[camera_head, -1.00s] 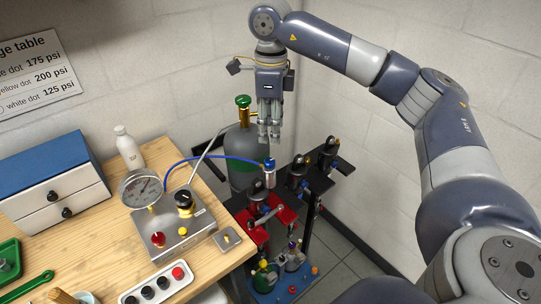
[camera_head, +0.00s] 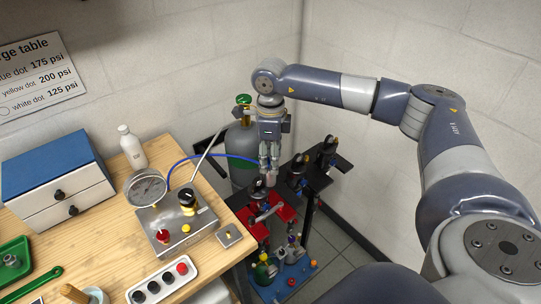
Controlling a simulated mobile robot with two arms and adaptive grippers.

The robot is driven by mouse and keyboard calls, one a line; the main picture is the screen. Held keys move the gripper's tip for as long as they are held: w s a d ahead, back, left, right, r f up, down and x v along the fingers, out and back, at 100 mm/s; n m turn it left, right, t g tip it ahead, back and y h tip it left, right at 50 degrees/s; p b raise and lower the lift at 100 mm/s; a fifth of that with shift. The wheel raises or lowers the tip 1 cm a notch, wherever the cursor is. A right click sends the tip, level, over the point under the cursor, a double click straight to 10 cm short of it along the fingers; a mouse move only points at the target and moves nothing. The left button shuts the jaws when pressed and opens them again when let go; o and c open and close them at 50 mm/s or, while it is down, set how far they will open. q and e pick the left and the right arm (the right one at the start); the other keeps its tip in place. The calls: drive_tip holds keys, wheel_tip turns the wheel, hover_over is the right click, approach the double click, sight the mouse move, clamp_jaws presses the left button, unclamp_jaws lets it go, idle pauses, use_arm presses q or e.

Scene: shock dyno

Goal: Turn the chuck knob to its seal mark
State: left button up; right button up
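The chuck (camera_head: 270,181), a small silver cylinder at the end of the blue hose, stands upright over the red clamp area of the black stand. Its blue knob on top, and any seal mark, are hidden behind my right gripper's fingers. My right gripper (camera_head: 269,163) points straight down with its fingertips at the top of the chuck. I cannot tell whether the fingers are closed on the knob or only around it. My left gripper is not in view.
The wooden bench (camera_head: 104,240) at left carries a metal control box (camera_head: 180,238) with a gauge (camera_head: 146,188). The blue hose (camera_head: 208,156) runs to the chuck. A grey-green gas cylinder (camera_head: 241,150) stands behind. Black shock units (camera_head: 326,152) stand at right on the stand.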

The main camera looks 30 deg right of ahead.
drive_tip(key=c, duration=0.8)
drive_tip(key=shift+f+b, duration=0.2)
drive_tip(key=shift+b, duration=0.3)
drive_tip(key=shift+c, duration=0.2)
drive_tip(key=shift+r+n+b, duration=0.15)
drive_tip(key=shift+n+b, duration=0.15)
drive_tip(key=shift+n, duration=0.3)
drive_tip(key=o, duration=1.1)
drive_tip(key=shift+c, duration=0.2)
drive_tip(key=shift+r, duration=0.1)
wheel_tip(320, 180, up, 12)
